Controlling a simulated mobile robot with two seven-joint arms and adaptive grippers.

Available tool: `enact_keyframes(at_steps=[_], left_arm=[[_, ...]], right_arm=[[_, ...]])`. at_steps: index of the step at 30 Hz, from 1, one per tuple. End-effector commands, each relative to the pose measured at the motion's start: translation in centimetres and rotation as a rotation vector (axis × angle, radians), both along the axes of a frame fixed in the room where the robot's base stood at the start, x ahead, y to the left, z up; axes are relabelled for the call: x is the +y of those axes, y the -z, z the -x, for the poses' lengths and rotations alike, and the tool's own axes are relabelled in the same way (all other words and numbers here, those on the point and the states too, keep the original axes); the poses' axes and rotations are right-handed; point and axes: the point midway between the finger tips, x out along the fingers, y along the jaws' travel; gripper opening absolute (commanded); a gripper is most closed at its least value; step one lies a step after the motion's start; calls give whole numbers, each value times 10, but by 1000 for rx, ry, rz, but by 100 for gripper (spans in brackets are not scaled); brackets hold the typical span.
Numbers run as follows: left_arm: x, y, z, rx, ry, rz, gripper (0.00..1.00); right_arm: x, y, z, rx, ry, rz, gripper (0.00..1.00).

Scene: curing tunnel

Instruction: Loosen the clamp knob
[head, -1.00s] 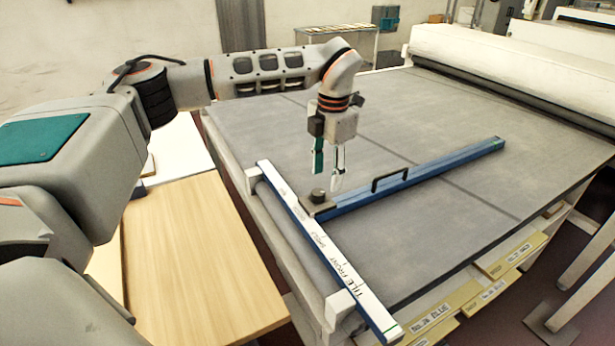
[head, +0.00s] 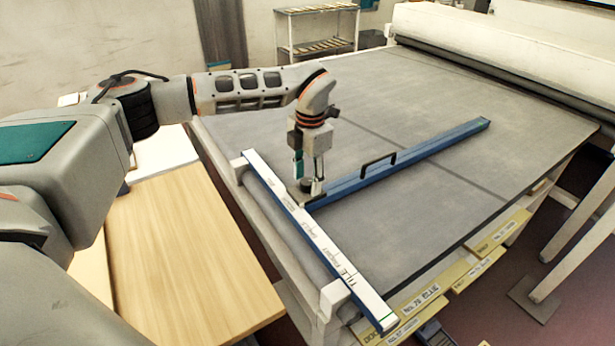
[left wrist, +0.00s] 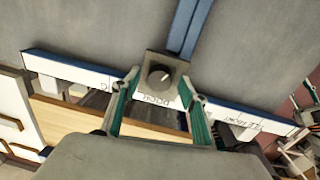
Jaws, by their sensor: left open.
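The clamp knob (left wrist: 160,76) is a round dark knob with a pale mark on its top, on a square grey plate (left wrist: 150,60) where the blue rail meets the front fence. In the head view the knob (head: 306,185) is low between the fingers. My left gripper (head: 308,181) is open and points down over it. In the left wrist view one green finger stands on each side of the knob, with a gap on both sides; I cannot tell contact in the head view. A greenish part at the left wrist view's right edge may be my right gripper; its fingers are unclear.
The blue rail (head: 430,150) with a black handle (head: 378,163) runs across the grey table (head: 400,100). The white fence (head: 305,230) lies along the front edge. A wooden board (head: 185,260) is at left, and labelled yellow slats (head: 470,265) stick out below the right edge.

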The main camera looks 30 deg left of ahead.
Motion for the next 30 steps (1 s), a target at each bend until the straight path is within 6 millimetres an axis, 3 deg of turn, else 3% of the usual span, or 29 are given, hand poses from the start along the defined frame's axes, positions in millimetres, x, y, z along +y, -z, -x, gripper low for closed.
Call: enact_keyframes(at_steps=[8,12,13,23,30], left_arm=[[0,2,0,0,0,0,43],[0,2,0,0,0,0,7],[0,2,0,0,0,0,5],[0,2,0,0,-27,0,5],[0,1,0,0,-146,0,5]], right_arm=[[0,0,0,1,7,-4,34],[1,0,0,2,8,-6,34],[2,0,0,1,8,-7,34],[4,0,-1,0,2,-8,34],[2,1,-1,-1,-5,-1,34]])
